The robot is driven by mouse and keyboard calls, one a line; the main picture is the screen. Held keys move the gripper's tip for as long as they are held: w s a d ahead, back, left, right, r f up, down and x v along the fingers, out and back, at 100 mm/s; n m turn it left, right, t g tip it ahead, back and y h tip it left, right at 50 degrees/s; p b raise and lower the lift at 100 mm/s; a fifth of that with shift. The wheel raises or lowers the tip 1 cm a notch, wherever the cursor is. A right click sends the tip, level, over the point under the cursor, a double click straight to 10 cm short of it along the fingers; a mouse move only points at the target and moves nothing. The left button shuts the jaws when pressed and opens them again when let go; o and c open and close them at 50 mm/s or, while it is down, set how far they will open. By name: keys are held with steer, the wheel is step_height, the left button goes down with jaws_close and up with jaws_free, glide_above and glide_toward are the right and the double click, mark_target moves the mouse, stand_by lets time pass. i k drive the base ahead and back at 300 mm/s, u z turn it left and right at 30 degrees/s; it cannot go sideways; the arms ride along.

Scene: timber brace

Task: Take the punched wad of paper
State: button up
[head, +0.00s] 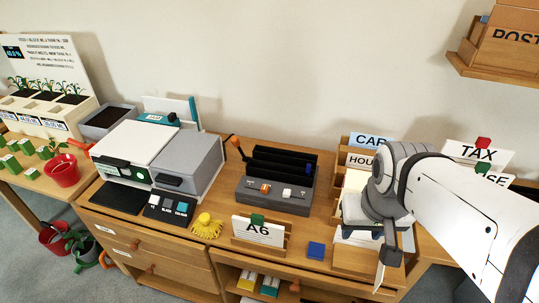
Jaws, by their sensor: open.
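My gripper (372,243) is at the right of the desk, over the wooden sorter; one dark finger shows clearly and the wrist hides much of the rest. It is open. White paper (407,241) shows beside and under the gripper, mostly hidden by it; I cannot tell whether this is the punched wad, and no punch holes are visible. A grey device (270,197) with black slots and an orange-tipped lever stands at the middle of the desk, left of my gripper.
A wooden stand with an A6 card (258,231), a blue block (316,250) and a yellow object (206,226) lie along the front edge. A white and grey machine (140,150) stands left. Labelled cards (371,141) rise behind my arm. A wall shelf (490,70) is upper right.

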mark_target(255, 229)
steer(key=z, duration=2.25)
steer(key=k, duration=1.9)
steer(key=u, duration=0.75)
steer(key=i, duration=1.05)
steer(key=u, duration=0.05)
